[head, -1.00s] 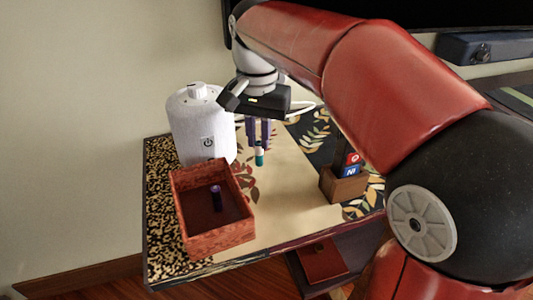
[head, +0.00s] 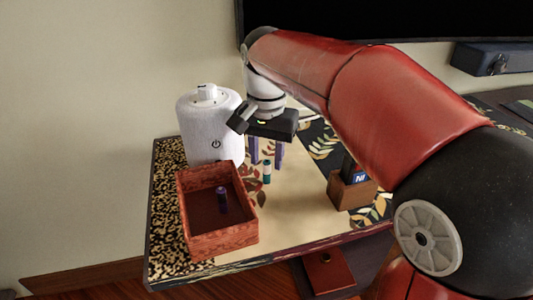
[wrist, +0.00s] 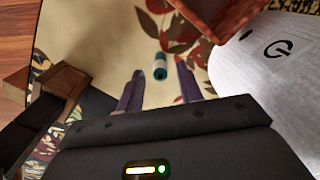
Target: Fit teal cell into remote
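The teal cell (head: 267,172), teal with a pale band, appears to stand upright on the cream part of the table, just below my fingertips. It also shows in the wrist view (wrist: 160,67), beyond and between the fingers. My gripper (head: 266,160) is open, its two purple fingers spread apart and not touching the cell. In the wrist view the open fingers (wrist: 157,82) show a clear gap. I cannot identify the remote for certain; a dark upright object (head: 348,165) stands in the wooden holder (head: 352,193) to the right.
A red-brown open box (head: 218,242) holds a purple cell (head: 221,201) at the front left. A white cylindrical device (head: 208,128) stands behind the box. A blue card (head: 361,178) sits in the holder.

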